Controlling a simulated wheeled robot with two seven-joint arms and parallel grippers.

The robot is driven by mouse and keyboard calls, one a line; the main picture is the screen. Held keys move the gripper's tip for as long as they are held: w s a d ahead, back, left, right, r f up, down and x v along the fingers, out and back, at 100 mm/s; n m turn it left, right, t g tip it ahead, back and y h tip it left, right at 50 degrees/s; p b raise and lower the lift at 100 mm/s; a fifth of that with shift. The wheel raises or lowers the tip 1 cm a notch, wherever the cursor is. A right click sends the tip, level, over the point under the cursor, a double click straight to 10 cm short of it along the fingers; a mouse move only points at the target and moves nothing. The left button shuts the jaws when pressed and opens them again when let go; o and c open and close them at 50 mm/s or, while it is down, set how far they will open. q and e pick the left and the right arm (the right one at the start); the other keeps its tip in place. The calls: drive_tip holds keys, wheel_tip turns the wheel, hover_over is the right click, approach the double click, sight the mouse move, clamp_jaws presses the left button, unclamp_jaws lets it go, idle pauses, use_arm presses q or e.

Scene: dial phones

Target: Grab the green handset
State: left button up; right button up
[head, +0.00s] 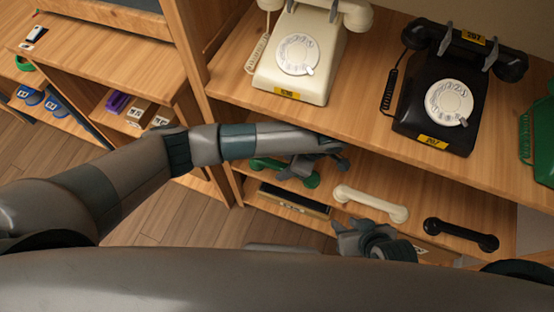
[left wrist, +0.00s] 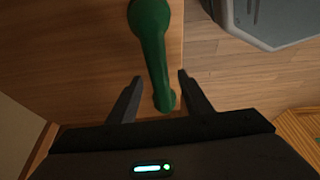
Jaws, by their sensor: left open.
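The green handset (head: 268,164) lies on the lower shelf in the head view, partly hidden by my left arm and gripper. My left gripper (head: 320,164) is over its right part. In the left wrist view the green handset (left wrist: 152,50) runs lengthwise, its near end between the two spread fingers of my left gripper (left wrist: 160,82). A gap shows between the handset and each finger. My right gripper (head: 352,232) is lower in the head view, close to the front of the white handset; its fingers are too small to judge.
A white handset (head: 370,203) and a black handset (head: 461,235) lie to the right on the same shelf (head: 415,207). The upper shelf bears a white phone (head: 318,30), a black phone (head: 415,105) and a green phone (head: 540,135). A dark box (head: 294,200) sits below.

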use_arm(q)
drive_tip(key=shift+d+f, duration=0.1)
drive_tip(key=shift+f, duration=0.05)
idle(0.3)
drive_tip(key=shift+f, duration=0.2)
idle(0.5)
clamp_jaws()
